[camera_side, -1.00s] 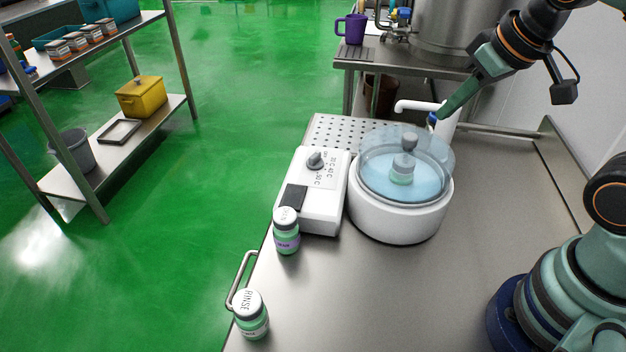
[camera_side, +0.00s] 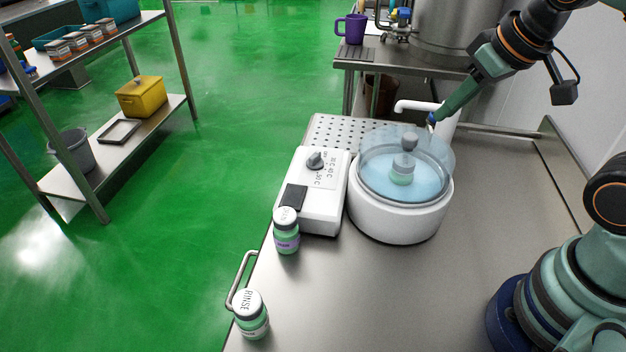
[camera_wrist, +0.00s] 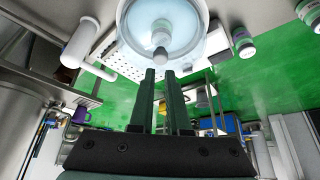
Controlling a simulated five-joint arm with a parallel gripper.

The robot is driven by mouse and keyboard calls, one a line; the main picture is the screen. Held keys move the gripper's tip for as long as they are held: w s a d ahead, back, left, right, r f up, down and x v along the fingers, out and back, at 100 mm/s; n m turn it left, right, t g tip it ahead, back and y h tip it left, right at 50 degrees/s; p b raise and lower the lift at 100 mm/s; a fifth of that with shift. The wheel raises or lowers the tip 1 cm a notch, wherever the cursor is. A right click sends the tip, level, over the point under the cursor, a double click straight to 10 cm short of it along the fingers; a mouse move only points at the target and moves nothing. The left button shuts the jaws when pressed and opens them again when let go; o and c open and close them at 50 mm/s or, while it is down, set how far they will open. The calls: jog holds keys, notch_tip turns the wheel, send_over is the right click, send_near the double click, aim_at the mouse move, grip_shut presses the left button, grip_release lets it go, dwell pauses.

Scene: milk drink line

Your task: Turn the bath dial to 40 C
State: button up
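The bath dial (camera_side: 315,160) is a grey knob on the white control box (camera_side: 325,208). Temperature marks are printed beside it; I cannot tell exactly which mark it points to. The box stands left of the round white water bath (camera_side: 400,222), which has a clear lid with a grey knob. My gripper (camera_side: 432,122) is above the far right side of the bath, well apart from the dial. In the wrist view its two fingers (camera_wrist: 159,74) are a little apart with nothing between them, below the bath (camera_wrist: 160,28).
A purple-labelled jar (camera_side: 286,232) stands at the box's front end. A RINSE jar (camera_side: 250,315) stands near the table's left edge by a metal handle (camera_side: 241,280). A white spout (camera_side: 418,106) rises behind the bath, beside a perforated plate (camera_side: 333,134). The front tabletop is clear.

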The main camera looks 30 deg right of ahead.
jog(key=o, duration=0.3)
jog(key=shift+w+r, duration=0.15)
jog(key=shift+w, duration=0.05)
jog(key=n+g, duration=0.6)
jog(key=n, duration=1.7)
send_over(315, 155)
notch_tip(315, 155, down, 6)
jog(key=shift+m, duration=0.3)
notch_tip(315, 155, down, 12)
jog(key=shift+f, duration=0.1)
grip_shut()
